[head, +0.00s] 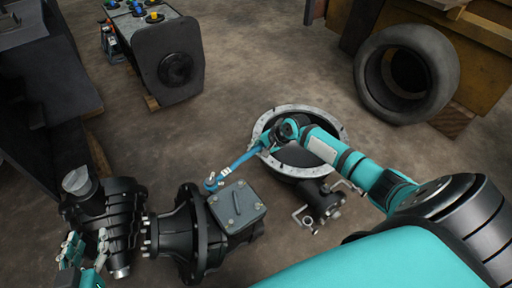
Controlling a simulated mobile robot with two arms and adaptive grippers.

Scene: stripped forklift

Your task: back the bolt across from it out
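A dark drive housing with a round flange (199,235) lies on the floor at the lower middle. Several silver bolts (147,235) stick out on its left side, and a grey cover plate (238,205) tops it. My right gripper (264,147) is shut on the end of a blue-handled wrench (240,162). The wrench's ring end is by the flange's upper rim; I cannot tell whether it sits on a bolt. My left gripper (87,250) is at the lower left, fingers apart, over or beside a dark ribbed unit (110,210); it appears empty.
A large metal ring (335,125) lies under my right forearm. A small dark motor-like part (322,197) with metal brackets is right of the housing. A tyre (407,75) is at the upper right, a dark box (170,60) at the upper left. Bare floor lies between.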

